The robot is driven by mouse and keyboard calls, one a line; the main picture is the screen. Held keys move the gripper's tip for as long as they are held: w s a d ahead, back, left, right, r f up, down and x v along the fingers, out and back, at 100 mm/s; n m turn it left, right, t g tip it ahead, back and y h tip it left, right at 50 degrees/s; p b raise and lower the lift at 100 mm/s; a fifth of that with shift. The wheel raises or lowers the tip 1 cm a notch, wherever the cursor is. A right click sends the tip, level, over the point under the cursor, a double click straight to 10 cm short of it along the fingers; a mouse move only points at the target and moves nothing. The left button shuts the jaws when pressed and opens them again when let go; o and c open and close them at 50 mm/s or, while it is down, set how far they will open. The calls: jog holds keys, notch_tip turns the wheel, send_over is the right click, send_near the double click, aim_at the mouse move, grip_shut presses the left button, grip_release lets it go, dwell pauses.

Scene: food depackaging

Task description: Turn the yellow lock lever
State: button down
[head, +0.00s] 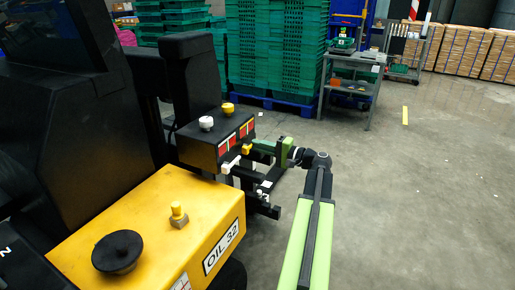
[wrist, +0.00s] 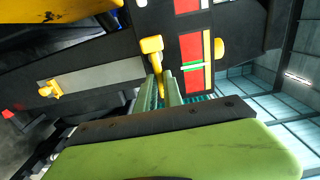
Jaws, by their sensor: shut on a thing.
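The yellow lock lever (wrist: 152,46) stands out from the black control panel in the wrist view, with a rounded head and a thin stem running down between my fingers. My gripper (wrist: 160,90) is shut on its stem, with one pale green finger on each side. In the head view the yellow lever (head: 246,149) shows at the front of the black control box (head: 200,151), at the tips of my gripper (head: 257,147). My fingers hide part of the stem.
A white lever (head: 228,167) sits left of the yellow one, and white and yellow knobs (head: 206,123) (head: 228,108) top the box. A yellow machine cover (head: 150,215) fills the lower left. Open floor (head: 440,180) lies right.

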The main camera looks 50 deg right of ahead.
jog(key=shift+a+f, duration=0.1)
jog(key=c, duration=1.5)
grip_release()
jog(key=v, duration=1.7)
jog(key=shift+s, duration=0.3)
